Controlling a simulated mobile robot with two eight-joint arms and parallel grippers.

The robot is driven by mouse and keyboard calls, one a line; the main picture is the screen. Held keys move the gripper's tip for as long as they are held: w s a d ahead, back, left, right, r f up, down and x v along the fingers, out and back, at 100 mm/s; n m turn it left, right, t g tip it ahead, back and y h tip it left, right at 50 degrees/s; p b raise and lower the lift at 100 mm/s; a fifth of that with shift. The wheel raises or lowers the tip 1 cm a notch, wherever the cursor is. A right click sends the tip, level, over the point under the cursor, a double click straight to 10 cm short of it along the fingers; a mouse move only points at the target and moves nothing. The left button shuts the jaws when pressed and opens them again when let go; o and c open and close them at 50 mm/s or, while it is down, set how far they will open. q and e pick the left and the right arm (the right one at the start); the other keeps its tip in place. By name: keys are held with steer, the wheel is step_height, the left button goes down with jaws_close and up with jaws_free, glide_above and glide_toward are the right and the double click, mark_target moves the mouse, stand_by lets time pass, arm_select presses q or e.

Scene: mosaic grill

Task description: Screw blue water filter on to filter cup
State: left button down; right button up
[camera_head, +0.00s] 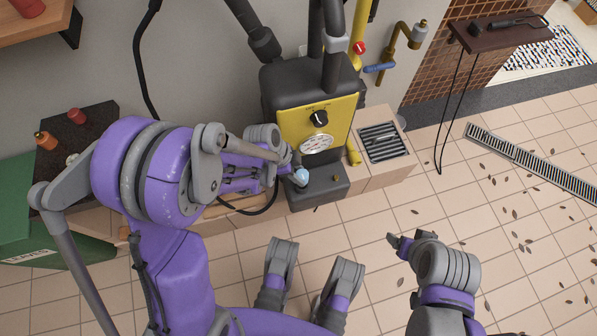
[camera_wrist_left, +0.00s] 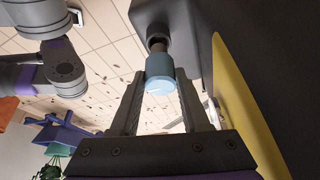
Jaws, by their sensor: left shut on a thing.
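The light blue water filter (camera_head: 301,177) sits at the front of the yellow-faced machine, at the tip of my left gripper (camera_head: 294,170). In the left wrist view the blue filter (camera_wrist_left: 160,74) is between the two fingers, and my left gripper is shut on it. A dark stem, seemingly the filter cup fitting (camera_wrist_left: 157,42), is in line with the filter and appears to meet its end. I cannot tell whether the threads are engaged. My right gripper (camera_head: 396,241) is over the tiled floor, away from the machine; its finger opening is unclear.
The dark machine (camera_head: 283,93) has a black knob and gauge on its yellow panel (camera_head: 340,118). A black hose (camera_head: 262,209) curves near my left gripper. A drain grate (camera_head: 382,142) is to the right. A green bin (camera_head: 30,225) stands left. The floor on the right is open, with scattered leaves.

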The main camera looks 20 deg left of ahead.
arm_select(q)
steer(key=shift+f+b, duration=1)
arm_select(e)
steer(key=shift+x, duration=0.85)
arm_select(q)
steer(key=shift+f+b, duration=0.55)
steer(key=shift+f, duration=0.4)
arm_select(e)
steer(key=shift+f, duration=0.4)
arm_select(q)
steer(key=shift+c, duration=1.5)
jaws_free()
steer(key=shift+r, duration=0.2)
arm_select(e)
steer(key=shift+s+r, duration=0.1)
